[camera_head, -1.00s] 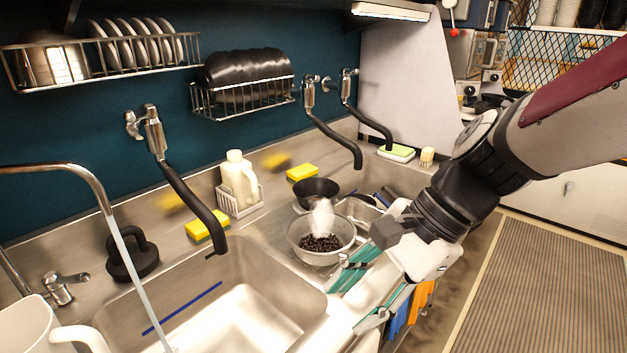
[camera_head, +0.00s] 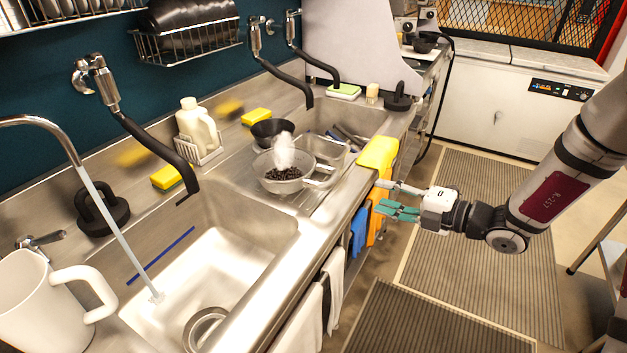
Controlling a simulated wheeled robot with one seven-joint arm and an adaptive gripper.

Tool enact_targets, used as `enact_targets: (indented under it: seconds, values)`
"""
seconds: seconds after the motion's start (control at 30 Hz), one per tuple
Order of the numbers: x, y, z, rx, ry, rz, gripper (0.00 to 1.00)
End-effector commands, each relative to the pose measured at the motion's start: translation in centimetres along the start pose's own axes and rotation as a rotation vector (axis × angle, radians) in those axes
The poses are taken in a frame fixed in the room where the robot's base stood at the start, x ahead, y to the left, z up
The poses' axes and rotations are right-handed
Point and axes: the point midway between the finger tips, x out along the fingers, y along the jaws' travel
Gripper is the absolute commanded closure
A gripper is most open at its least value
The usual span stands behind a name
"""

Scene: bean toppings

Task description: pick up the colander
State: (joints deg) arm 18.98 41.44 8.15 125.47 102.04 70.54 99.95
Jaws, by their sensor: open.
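The colander (camera_head: 300,182) looks like a translucent round bowl with dark beans in it, and a pale steam-like plume rises from it. It stands on the metal drainboard to the right of the sink. My gripper (camera_head: 386,199) is open and empty, to the right of the colander and out past the counter's front edge. Its teal fingers point left toward the counter. A clear gap lies between the fingers and the colander.
A dark bowl (camera_head: 268,132) sits behind the colander, and a clear container (camera_head: 328,152) stands to its right. A black faucet hose (camera_head: 160,147) arches over the sink. The floor below my arm is free.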

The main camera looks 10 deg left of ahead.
Motion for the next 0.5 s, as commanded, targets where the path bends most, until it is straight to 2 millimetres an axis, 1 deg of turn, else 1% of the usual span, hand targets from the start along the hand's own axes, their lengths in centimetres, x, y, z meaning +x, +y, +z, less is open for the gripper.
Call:
enact_targets:
  seconds: [0.17, 0.3, 0.4, 0.5]
  values:
    - [2.5, 0.0, 0.0, 0.007, 0.002, 0.002, 0.59]
    - [5.2, 0.0, 0.0, 0.005, 0.002, 0.001, 0.59]
    - [6.8, 0.0, 0.0, 0.005, 0.001, 0.001, 0.59]
    - [7.9, 0.0, 0.1, 0.005, -0.001, 0.000, 0.59]
